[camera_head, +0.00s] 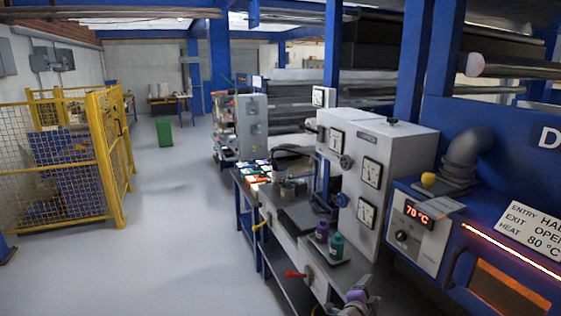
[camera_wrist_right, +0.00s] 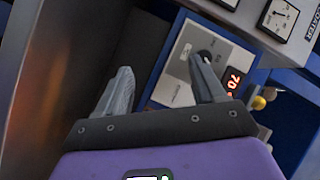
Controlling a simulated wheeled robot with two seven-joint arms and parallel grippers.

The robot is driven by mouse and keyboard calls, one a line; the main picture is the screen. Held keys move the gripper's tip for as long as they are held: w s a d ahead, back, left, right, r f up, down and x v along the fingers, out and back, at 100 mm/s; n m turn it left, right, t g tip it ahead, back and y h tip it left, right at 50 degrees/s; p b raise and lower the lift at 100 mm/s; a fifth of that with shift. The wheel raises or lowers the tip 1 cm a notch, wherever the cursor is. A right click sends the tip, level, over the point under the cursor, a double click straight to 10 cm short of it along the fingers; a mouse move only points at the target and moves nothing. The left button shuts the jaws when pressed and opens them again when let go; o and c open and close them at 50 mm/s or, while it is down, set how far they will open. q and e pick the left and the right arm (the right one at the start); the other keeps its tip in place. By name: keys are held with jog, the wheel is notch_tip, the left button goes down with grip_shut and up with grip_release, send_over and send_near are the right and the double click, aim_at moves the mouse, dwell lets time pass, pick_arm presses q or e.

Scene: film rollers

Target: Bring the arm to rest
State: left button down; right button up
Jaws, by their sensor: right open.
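My right gripper (camera_head: 362,286) shows at the bottom edge of the head view, right of centre, with a purple part of my wrist beside it. In the right wrist view its two grey fingers (camera_wrist_right: 163,84) stand apart with nothing between them. They point toward a light control panel with a red lit display (camera_wrist_right: 234,78), which seems a little way off. The same display (camera_head: 417,212) reads 70 °C in the head view. My left gripper is in neither view.
A grey cabinet with gauges (camera_head: 371,172) and a blue machine (camera_head: 500,190) stand at the right. A yellow cage (camera_head: 105,165) is at the left. The floor (camera_head: 190,240) between is clear.

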jog(key=s+a+f+n+y, duration=0.2)
jog(key=f+n, duration=0.1)
jog(key=f, duration=0.3)
jog(key=s+a+f+n+y, duration=0.2)
jog(key=f+y, duration=0.1)
jog(key=f, duration=0.4)
jog(key=s+a+f+n+g+y+b, duration=0.1)
jog(key=s+a+f+n+g+y, duration=0.2)
jog(key=s+f, duration=0.6)
jog(key=s+a+f+n+g+y+b, duration=0.1)
jog(key=s+a+f+n+g+y, duration=0.2)
jog(key=s, duration=1)
jog(key=a+f+n+g, duration=0.2)
jog(key=a+f, duration=0.2)
jog(key=f, duration=0.1)
jog(key=shift+s+a+f+y, duration=0.2)
jog(key=shift+s+f+y, duration=0.15)
jog(key=shift+f+y, duration=0.05)
jog(key=s+a+n+g, duration=0.1)
jog(key=s, duration=0.3)
jog(key=s+a+f+n+g+y, duration=0.1)
jog(key=s+g, duration=0.1)
jog(key=s, duration=0.2)
jog(key=s+a+n+g+y, duration=0.1)
jog(key=s, duration=0.3)
jog(key=shift+s+a+f+b, duration=0.15)
jog(key=shift+s+f+b, duration=0.1)
jog(key=shift+s+b, duration=0.1)
jog(key=shift+c, duration=0.3)
